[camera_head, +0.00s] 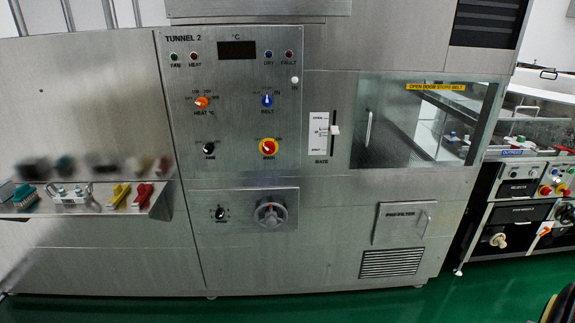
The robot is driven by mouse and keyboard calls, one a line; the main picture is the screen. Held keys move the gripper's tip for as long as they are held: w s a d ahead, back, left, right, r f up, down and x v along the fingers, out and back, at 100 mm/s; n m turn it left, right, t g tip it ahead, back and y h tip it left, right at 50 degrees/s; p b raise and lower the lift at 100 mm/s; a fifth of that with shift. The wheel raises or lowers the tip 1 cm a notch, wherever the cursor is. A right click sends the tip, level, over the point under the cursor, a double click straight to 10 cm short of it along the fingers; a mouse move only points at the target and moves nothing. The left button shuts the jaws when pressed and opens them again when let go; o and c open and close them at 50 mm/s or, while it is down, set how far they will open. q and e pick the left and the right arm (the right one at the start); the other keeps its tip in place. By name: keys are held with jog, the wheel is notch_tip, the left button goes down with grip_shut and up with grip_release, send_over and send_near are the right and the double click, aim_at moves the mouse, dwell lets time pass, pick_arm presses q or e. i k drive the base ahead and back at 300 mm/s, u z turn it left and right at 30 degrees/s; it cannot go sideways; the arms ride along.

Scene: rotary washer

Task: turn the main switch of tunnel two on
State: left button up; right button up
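The tunnel two control panel (235,65) is a steel plate marked "TUNNEL 2" on the front of a large steel machine. The display (237,50) at the top is dark. Neither of my grippers shows in the head view, and nothing covers the main switch.
A blue belt knob (267,100) sits just above the switch. An orange heat knob (202,102) and a black knob (209,148) are to its left. A gate lever (335,130) stands to the right. A handwheel (270,214) is below. A tool shelf (90,208) juts out at left.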

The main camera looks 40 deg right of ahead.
aim_at(268, 147)
jog(key=u, duration=0.65)
jog(key=k, duration=0.2)
jog(key=z, duration=1.55)
jog(key=i, duration=1.15)
jog(key=u, duration=0.35)
